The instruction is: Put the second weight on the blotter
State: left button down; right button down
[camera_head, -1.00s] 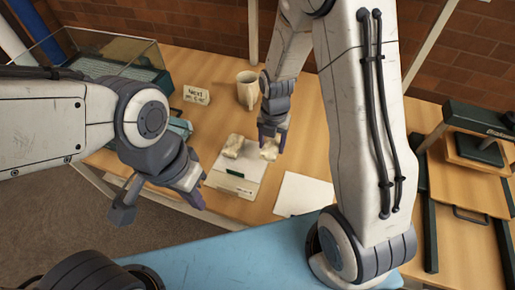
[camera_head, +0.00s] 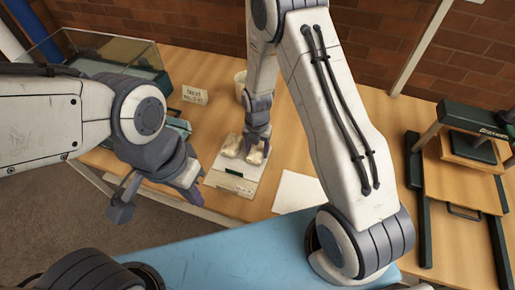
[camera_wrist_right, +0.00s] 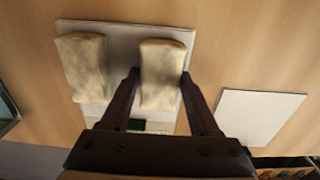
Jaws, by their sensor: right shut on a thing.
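Two cream, bag-like weights lie side by side over a pale flat board (camera_head: 240,167) with a green label at its front edge. I take this board as the blotter; it also shows in the right wrist view (camera_wrist_right: 122,75). The first weight (camera_head: 231,146) is on the left, apart from my gripper, and shows in the wrist view (camera_wrist_right: 83,65). My right gripper (camera_head: 257,140) is shut on the second weight (camera_head: 254,156), with a finger on each side in the wrist view (camera_wrist_right: 162,85). Whether its underside touches the board is unclear. My left gripper (camera_head: 190,195) hangs left of the board; its finger gap is unclear.
A blank white sheet (camera_head: 298,193) lies right of the board. A glass case (camera_head: 110,55) is at back left, a wood-and-green press (camera_head: 465,175) at right.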

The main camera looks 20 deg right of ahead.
aim_at(257, 150)
jog(key=shift+c, duration=0.6)
grip_release()
jog(key=shift+f, duration=0.1)
notch_tip(257, 150, up, 12)
jog(key=b, duration=0.1)
jog(key=s+a+r+m, duration=0.7)
jog(key=s+r+m, duration=0.2)
jog(key=s+m, duration=0.15)
jog(key=s+a+r+m+y, duration=0.1)
jog(key=s+r+m, duration=0.2)
jog(key=s+m, duration=0.8)
jog(key=shift+s+a, duration=0.2)
jog(key=shift+s, duration=0.95)
jog(key=shift+m, duration=0.25)
